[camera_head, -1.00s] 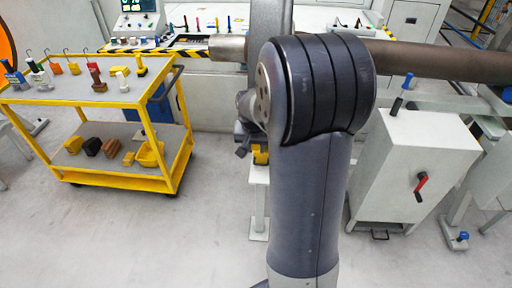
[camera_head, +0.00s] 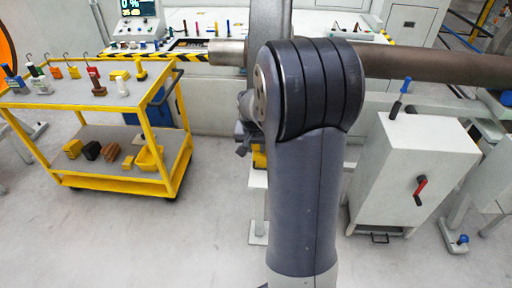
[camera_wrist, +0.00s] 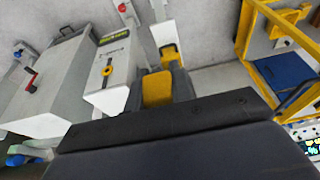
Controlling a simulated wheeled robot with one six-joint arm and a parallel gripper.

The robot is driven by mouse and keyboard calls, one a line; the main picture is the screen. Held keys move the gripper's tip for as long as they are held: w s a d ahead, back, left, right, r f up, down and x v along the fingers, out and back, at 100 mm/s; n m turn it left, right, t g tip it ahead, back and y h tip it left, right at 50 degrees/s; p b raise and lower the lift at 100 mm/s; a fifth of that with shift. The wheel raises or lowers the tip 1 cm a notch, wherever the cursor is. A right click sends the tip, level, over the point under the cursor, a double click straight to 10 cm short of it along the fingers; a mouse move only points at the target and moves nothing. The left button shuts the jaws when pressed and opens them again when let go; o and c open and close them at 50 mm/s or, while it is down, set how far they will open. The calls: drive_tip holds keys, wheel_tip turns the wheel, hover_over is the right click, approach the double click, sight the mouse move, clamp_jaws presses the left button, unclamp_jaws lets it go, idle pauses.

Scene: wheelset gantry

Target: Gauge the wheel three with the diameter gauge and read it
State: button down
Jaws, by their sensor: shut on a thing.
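My gripper (camera_wrist: 160,78) shows in the wrist view as two dark fingers shut on a yellow block (camera_wrist: 157,89), which seems to be the grip of the diameter gauge. A pale box (camera_wrist: 108,72) with a green-lit label and a yellow-red knob shows just left of the fingers; I cannot tell whether it belongs to the gauge. In the head view my arm hides most of the gripper. A grey wheel (camera_head: 268,22) is seen nearly edge-on, on a long axle (camera_head: 435,64), behind my arm. I cannot tell whether it is wheel three. No reading is legible.
A yellow trolley (camera_head: 110,105) with several small items stands at left. A white cabinet (camera_head: 415,160) with a red lever stands at right, close to my arm. A bench with a screen (camera_head: 138,8) runs along the back. The floor (camera_head: 130,235) at front left is clear.

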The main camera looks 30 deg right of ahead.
drive_tip(key=shift+w+d, duration=0.45)
drive_tip(key=shift+w, duration=0.2)
drive_tip(key=shift+s+a, duration=0.1)
idle(0.9)
drive_tip(key=s+a+b, duration=0.1)
drive_tip(key=s+a, duration=0.4)
drive_tip(key=s, duration=0.2)
drive_tip(key=shift+s+b, duration=0.15)
drive_tip(key=shift+b, duration=0.2)
idle(0.6)
idle(0.4)
